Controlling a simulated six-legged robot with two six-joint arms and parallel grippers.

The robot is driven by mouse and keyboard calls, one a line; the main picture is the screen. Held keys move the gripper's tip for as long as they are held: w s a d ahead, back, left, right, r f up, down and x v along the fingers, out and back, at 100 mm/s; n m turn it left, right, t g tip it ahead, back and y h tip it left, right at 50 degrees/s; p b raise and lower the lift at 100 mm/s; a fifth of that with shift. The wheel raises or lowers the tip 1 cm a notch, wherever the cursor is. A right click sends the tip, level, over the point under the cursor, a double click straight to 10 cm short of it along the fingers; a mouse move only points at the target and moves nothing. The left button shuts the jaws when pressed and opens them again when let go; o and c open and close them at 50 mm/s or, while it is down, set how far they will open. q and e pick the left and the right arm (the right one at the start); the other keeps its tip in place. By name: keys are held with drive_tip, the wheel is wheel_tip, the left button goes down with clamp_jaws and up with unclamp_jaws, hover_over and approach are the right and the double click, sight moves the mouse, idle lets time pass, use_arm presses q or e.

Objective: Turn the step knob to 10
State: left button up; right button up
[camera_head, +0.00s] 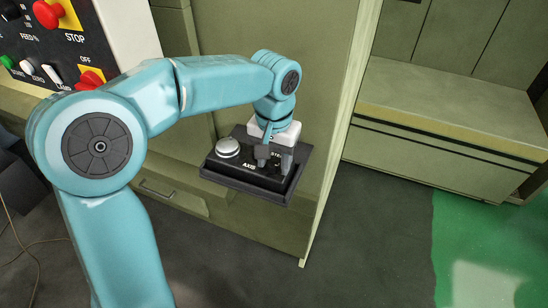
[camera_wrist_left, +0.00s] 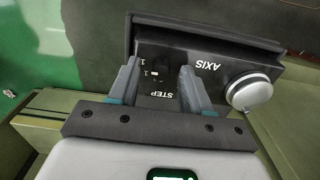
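A dark control box (camera_head: 240,180) with a black top sits on a tray-like shelf at the side of the green cabinet. It also shows in the wrist view (camera_wrist_left: 222,48), with printed STEP and AXIS labels. The step knob is dark and hard to make out against the panel near small white marks, between my fingers in the wrist view. A round silver knob (camera_head: 228,147) stands by the AXIS label, and in the wrist view (camera_wrist_left: 250,92) it is right of my fingers. My left gripper (camera_head: 273,158) points down over the STEP side, fingers apart. My right gripper is out of view.
A panel with red STOP and OFF controls (camera_head: 50,14) stands at the upper left. The green cabinet (camera_head: 310,70) rises behind the box. A low bench (camera_head: 450,100) is at the right. The grey floor (camera_head: 380,240) in front is clear.

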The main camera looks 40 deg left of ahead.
sight(275, 164)
use_arm(q)
wheel_tip(275, 164, up, 16)
drive_tip(key=p, duration=0.1)
drive_tip(key=shift+r, duration=0.15)
idle(0.7)
